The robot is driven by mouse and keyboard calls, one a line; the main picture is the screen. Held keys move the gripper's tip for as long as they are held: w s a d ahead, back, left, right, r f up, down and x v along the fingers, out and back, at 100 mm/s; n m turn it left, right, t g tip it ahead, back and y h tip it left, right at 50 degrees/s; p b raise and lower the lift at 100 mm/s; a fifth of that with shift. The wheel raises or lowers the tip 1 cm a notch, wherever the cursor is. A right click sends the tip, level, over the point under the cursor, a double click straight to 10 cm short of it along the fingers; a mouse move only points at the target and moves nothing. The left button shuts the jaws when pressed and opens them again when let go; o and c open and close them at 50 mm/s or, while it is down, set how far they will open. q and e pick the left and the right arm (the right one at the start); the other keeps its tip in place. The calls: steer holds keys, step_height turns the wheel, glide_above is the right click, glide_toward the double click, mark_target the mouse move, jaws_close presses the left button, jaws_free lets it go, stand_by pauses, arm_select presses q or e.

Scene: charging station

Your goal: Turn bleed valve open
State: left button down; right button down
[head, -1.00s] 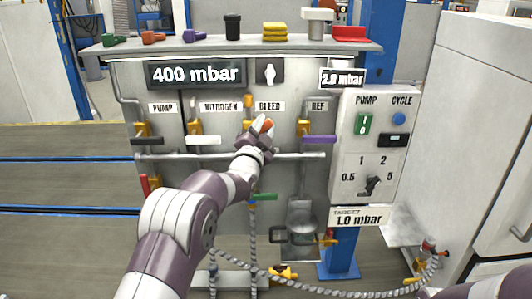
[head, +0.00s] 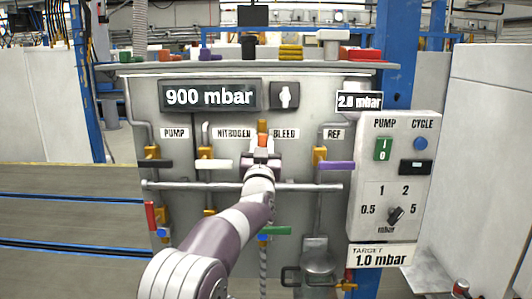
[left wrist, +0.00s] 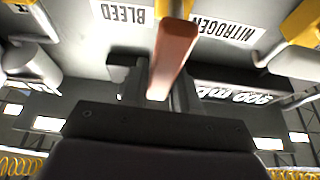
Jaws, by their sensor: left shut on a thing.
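The bleed valve sits under the BLEED label (head: 285,133), with its yellow-orange body (head: 262,127) showing just above my gripper. My left gripper (head: 261,155) is at this valve, mostly hiding it in the head view. In the left wrist view, the valve's red-brown handle (left wrist: 174,50) runs between the dark jaws (left wrist: 158,90), which are shut on it. The exact angle of the handle is hard to tell. The pressure display (head: 210,96) reads 900 mbar. My right gripper is not in view.
The nitrogen valve's white lever (head: 214,164) is close left, the REF valve's purple lever (head: 337,165) close right. A horizontal pipe (head: 200,186) crosses below. A green lever (head: 276,231) is lower. The pump control box (head: 394,180) stands right, with a 1.0 mbar target sign (head: 380,256).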

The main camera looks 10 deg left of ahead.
arm_select(q)
steer(key=shift+a+f+n+y, duration=0.2)
steer(key=shift+n+y, duration=0.1)
steer(key=shift+n, duration=0.3)
steer(key=c, duration=1.1)
jaws_free()
steer(key=shift+o, duration=0.9)
steer(key=shift+r, duration=0.1)
steer(key=shift+s, duration=0.1)
steer(key=shift+s+d+b, duration=0.1)
steer(key=shift+s+b, duration=0.15)
steer(key=shift+b, duration=0.15)
steer(key=b+v, duration=0.3)
steer(key=v, duration=0.9)
